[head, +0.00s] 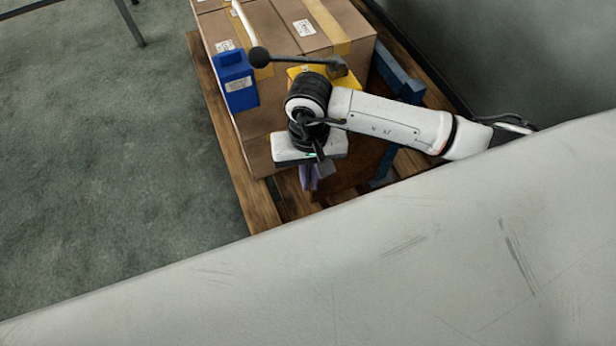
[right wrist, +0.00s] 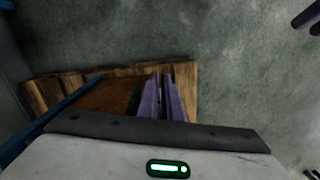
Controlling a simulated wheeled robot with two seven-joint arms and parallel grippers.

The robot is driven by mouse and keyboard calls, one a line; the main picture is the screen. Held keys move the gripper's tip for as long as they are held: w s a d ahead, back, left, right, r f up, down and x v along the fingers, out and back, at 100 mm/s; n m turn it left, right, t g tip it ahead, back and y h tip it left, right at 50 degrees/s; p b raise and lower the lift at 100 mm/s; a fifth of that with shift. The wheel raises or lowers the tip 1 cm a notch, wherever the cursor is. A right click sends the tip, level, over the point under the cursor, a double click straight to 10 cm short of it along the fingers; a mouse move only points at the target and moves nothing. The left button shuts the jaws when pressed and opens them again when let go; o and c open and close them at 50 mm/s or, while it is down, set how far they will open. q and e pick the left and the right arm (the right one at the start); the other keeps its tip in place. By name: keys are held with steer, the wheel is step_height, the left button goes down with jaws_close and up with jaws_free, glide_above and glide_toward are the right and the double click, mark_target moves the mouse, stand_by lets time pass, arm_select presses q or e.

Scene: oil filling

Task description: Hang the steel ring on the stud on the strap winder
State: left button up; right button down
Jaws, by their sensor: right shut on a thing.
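My right gripper (head: 311,178) points down beside the stacked boxes, with its arm coming in from the right. Its two purple fingers also show in the right wrist view (right wrist: 160,98), close together with a narrow gap. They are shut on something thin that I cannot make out. No steel ring shows clearly in either view. A yellow body (head: 303,72) with a grey lever (head: 297,60) ending in a black ball knob looks like the strap winder; my wrist partly covers it. I cannot make out its stud.
Taped cardboard boxes (head: 284,28) stand on a wooden pallet (head: 226,140). A blue block-like container (head: 238,82) is at their left side. A blue bar (head: 398,78) lies at the right. A large pale surface fills the foreground. Green-grey floor (head: 100,150) is clear at left.

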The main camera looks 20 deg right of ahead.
stand_by(0.4)
steer(key=c, duration=1.9)
jaws_free()
steer(key=shift+o, duration=0.2)
steer(key=shift+d, duration=0.15)
step_height(320, 180, up, 10)
steer(key=p, duration=0.1)
steer(key=shift+w+r, duration=0.25)
steer(key=shift+w, duration=0.1)
